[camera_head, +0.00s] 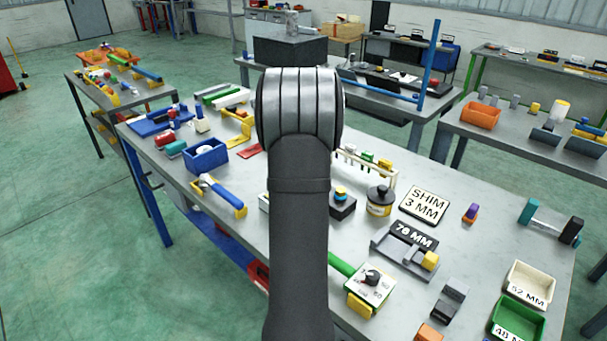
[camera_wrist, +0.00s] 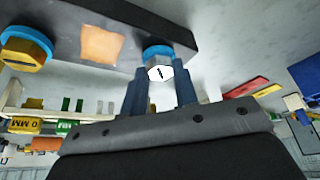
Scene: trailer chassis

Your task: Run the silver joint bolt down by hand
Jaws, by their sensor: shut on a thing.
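In the wrist view, the silver joint bolt (camera_wrist: 161,74) shows its pale hex end with a dark mark, between the two blue fingers of my gripper (camera_wrist: 160,88). My gripper is shut on it. A blue collar (camera_wrist: 158,52) sits at the bolt, against a dark grey beam (camera_wrist: 60,18). I cannot tell how deep the bolt sits. At the left of the same beam is a yellow hex bolt (camera_wrist: 22,55) with a blue collar. An orange square patch (camera_wrist: 101,43) lies between the two bolts. In the head view my arm hides the gripper and the bolt.
The main bench (camera_head: 400,190) is crowded around my arm. It holds a blue bin (camera_head: 205,155), a sign reading "SHIM 3 MM" (camera_head: 425,206), a dark "78 MM" fixture (camera_head: 410,240) and a green tray (camera_head: 518,322). Other benches stand behind and at the left.

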